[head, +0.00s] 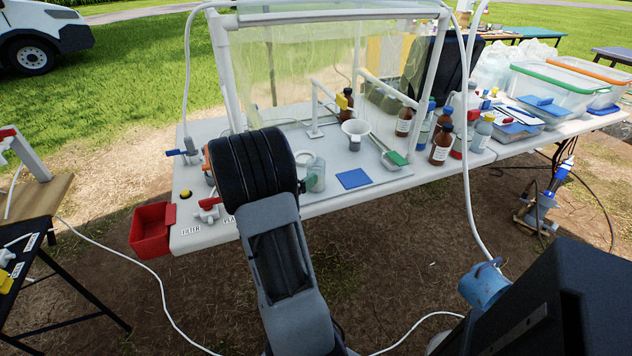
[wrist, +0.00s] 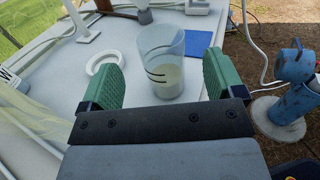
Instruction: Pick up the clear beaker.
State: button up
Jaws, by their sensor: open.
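The clear beaker (wrist: 161,58) stands upright on the white table, with dark marks on its side. Its lower part looks pale and cloudy, and I cannot tell whether that is liquid. My gripper (wrist: 160,78) is open, its two green-padded fingers apart, with the beaker between and slightly beyond them in the wrist view. I see no finger touching it. In the head view the beaker (head: 317,176) stands just right of my arm, which hides my gripper there.
A white ring (wrist: 92,66) lies left of the beaker, and a blue square (head: 354,179) lies to its right. A white funnel (head: 355,130) and brown bottles (head: 441,147) stand further right. A red bin (head: 151,230) hangs at the table's left corner. A clear-sheeted frame stands behind.

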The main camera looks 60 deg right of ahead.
notch_tip(320, 180, down, 5)
jog(key=shift+r+b, duration=0.2)
jog(key=shift+b, duration=0.25)
jog(key=shift+x, duration=3.7)
jog(key=shift+r, duration=0.1)
jog(key=shift+c, duration=0.2)
jog(key=c, duration=1)
